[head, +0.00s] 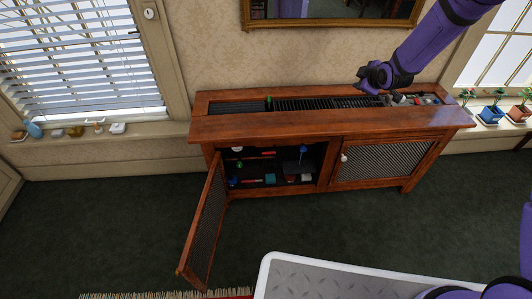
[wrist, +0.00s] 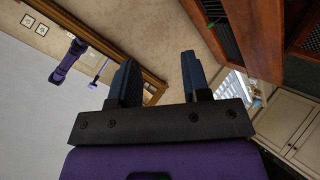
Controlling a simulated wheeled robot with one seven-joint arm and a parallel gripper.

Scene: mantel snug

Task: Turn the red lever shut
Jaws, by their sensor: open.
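No red lever stands out clearly enough to name. Small red shapes (head: 262,155) show in the dark left compartment of the wooden cabinet (head: 330,122), among green, blue and white items, and one could be part of a lever. A green knob-like thing (head: 268,100) stands on the cabinet's top grille, and it seems to show in the wrist view too (wrist: 211,22). My gripper (head: 362,82) is raised in front of the wall, above the right part of the cabinet top. In the wrist view its two fingers (wrist: 160,78) are apart with nothing between them.
The cabinet's left door (head: 205,225) swings open toward me; the right door (head: 385,160) is shut. Small items (head: 410,99) crowd the top's right end. A gold-framed mirror (head: 330,22) hangs above. Potted plants (head: 490,114) line the right sill.

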